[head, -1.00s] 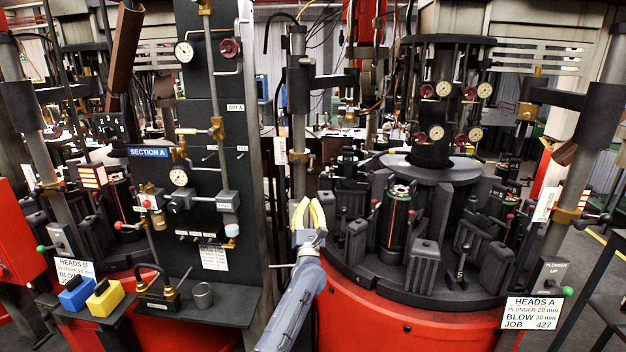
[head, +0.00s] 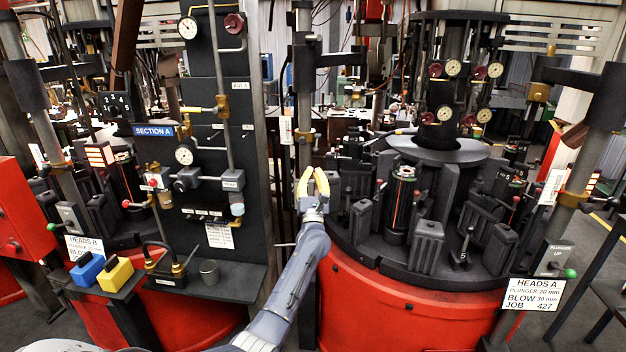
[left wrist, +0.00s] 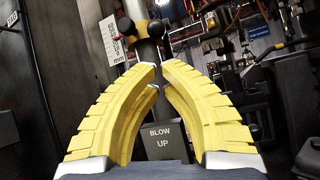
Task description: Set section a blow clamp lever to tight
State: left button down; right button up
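My left gripper (head: 313,176) has two yellow curved fingers, pointing up and away in front of the section A post (head: 304,75). The fingers are apart with nothing between them; in the left wrist view (left wrist: 159,72) the tips show a narrow gap. A brass clamp collar with dark knobs (left wrist: 150,27) sits on the post beyond the fingertips, not touched. In the head view this clamp (head: 303,137) is small, above the gripper. I cannot tell the lever's setting. A "BLOW UP" plate (left wrist: 163,140) shows behind the fingers. My right gripper is not in view.
The dark section A panel (head: 220,130) with gauges and valves stands left of the post. The red rotary table (head: 400,305) with dark moulds is close on the right. A white mm scale (left wrist: 114,40) hangs beside the post. A shelf (head: 225,280) juts out at lower left.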

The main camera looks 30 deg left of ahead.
pick_arm(q)
jog(key=x, duration=0.6)
